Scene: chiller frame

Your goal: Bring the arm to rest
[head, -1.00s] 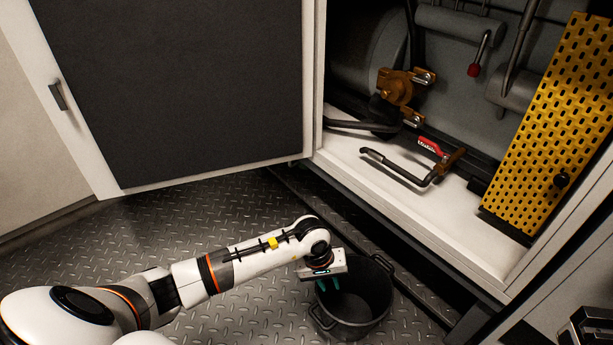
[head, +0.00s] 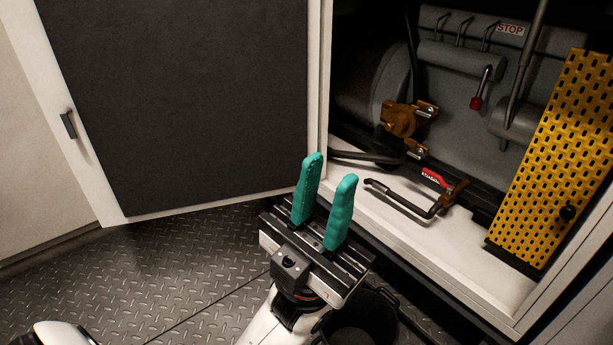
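My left gripper (head: 325,203) is raised in front of the open cabinet, its two teal fingers pointing up and standing apart with nothing between them. Its arm comes up from the bottom of the head view. The gripper covers part of the cabinet's lower front edge and part of the floor. My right gripper does not show clearly; a dark part of it cannot be made out.
The cabinet door (head: 180,100) stands open at left. Inside the cabinet are brass valves (head: 402,120), a bent pipe (head: 405,203), a red-tipped lever (head: 476,102) and a yellow perforated guard (head: 552,160). A black bucket (head: 362,325) stands on the plate floor (head: 150,270).

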